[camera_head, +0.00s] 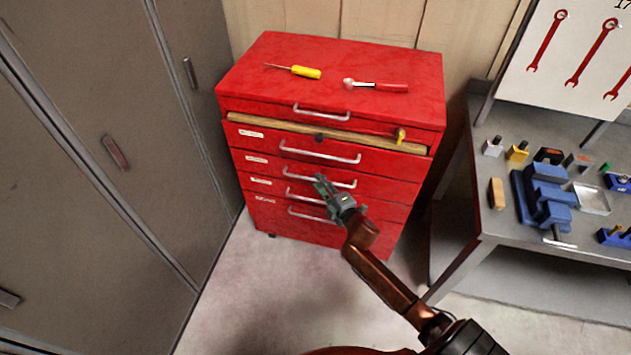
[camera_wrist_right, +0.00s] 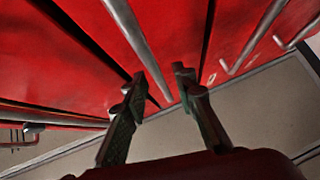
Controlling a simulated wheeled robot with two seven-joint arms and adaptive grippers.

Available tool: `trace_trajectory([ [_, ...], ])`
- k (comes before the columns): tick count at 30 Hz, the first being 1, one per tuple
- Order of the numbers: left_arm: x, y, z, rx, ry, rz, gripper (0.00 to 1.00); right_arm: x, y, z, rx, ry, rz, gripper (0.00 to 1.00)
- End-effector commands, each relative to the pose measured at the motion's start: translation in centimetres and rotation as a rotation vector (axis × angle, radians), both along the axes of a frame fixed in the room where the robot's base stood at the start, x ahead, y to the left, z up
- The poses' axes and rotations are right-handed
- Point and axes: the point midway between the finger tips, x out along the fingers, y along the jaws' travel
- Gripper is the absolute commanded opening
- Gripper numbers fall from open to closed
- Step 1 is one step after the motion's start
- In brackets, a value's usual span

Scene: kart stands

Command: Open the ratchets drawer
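The red tool cabinet (camera_head: 340,75) stands against the wall with several drawers, each with a silver bar handle. White labels sit at the drawers' left ends; they are too small to read, so I cannot tell which is the ratchets drawer. My right gripper (camera_head: 320,186) is in front of the middle drawers, near a silver handle (camera_head: 325,178), and partly hides the handles below. In the right wrist view its two fingers (camera_wrist_right: 158,88) are apart, with a bar handle (camera_wrist_right: 138,45) running toward the gap between them. I cannot tell whether they touch it. My left gripper is out of view.
A yellow screwdriver (camera_head: 306,72) and a red-handled tool (camera_head: 385,86) lie on the cabinet top. A pale wooden strip (camera_head: 355,138) shows above the upper drawer, with a yellow key-like piece (camera_head: 400,136). Grey lockers (camera_head: 95,120) stand left, a workbench (camera_head: 500,225) right. Floor in front is clear.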

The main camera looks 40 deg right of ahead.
Motion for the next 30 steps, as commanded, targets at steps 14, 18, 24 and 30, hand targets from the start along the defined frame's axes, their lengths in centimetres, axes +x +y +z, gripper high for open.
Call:
trace_trajectory([
  [14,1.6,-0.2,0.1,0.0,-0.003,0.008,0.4,1.9,-0.1,-0.2,0.002,0.0,0.001,0.25],
  [18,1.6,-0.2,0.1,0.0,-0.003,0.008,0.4,1.9,-0.1,-0.2,0.002,0.0,0.001,0.17],
  [24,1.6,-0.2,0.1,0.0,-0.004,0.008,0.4,1.9,-0.1,-0.2,0.002,0.0,0.001,0.03],
  [30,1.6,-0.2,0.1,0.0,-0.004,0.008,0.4,1.9,-0.1,-0.2,0.002,0.0,0.001,0.0],
])
